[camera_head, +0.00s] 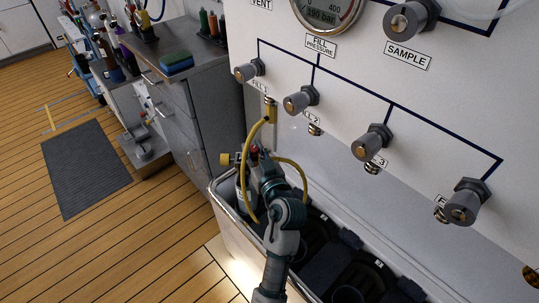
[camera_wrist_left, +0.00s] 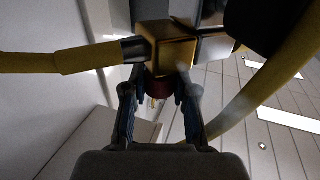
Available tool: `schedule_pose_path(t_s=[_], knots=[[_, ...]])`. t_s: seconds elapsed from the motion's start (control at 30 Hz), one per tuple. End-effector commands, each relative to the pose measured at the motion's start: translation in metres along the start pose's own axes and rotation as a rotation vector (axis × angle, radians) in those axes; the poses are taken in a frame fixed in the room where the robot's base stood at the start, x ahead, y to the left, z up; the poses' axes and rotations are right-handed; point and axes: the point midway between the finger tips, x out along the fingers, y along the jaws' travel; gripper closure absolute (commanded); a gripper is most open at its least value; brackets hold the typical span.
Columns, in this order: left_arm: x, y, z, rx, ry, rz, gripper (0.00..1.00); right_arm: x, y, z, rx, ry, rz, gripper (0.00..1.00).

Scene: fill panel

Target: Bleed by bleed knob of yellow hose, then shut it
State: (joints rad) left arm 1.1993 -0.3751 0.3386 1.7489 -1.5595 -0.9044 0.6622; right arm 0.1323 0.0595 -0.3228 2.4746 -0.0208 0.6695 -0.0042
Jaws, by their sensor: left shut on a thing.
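The yellow hose (camera_head: 303,174) hangs from the left-most fill outlet of the panel and loops down around my left gripper (camera_head: 262,158). In the left wrist view the hose (camera_wrist_left: 75,60) joins a brass block (camera_wrist_left: 172,48). A dark red bleed knob (camera_wrist_left: 160,88) sits under that block. The fingers of my left gripper (camera_wrist_left: 158,105) are on both sides of the knob and shut on it. In the head view the gripper mostly hides the knob and fitting. My right gripper is not in view.
The white panel has several grey valve knobs, such as the fill 1 knob (camera_head: 249,71), and a pressure gauge (camera_head: 328,12). Below is a metal-edged trough (camera_head: 232,212) with dark cylinder holders. A grey cabinet (camera_head: 195,105) stands left; the wooden floor is open.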

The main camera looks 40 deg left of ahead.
Motion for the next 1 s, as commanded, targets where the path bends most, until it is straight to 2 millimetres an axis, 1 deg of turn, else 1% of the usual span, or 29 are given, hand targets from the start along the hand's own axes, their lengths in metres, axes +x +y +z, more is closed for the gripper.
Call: schedule_pose_path(t_s=[0.03,0.2,0.47,0.57,0.7,1.0], knots=[[0.001,0.003,0.011,0.010,0.000,-0.036,1.00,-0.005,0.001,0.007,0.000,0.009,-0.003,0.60],[0.000,0.001,0.004,0.005,0.001,-0.162,1.00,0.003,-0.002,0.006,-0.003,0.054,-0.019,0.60],[0.000,0.000,-0.002,-0.001,0.002,-0.289,1.00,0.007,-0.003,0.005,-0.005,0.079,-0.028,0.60],[0.000,-0.001,-0.002,-0.001,0.001,-0.316,1.00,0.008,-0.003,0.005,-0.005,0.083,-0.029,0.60],[0.000,-0.001,-0.003,-0.002,0.002,-0.337,1.00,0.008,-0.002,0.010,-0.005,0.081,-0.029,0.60],[0.000,-0.001,-0.004,-0.003,0.003,-0.343,1.00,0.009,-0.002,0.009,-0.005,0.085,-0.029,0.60]])
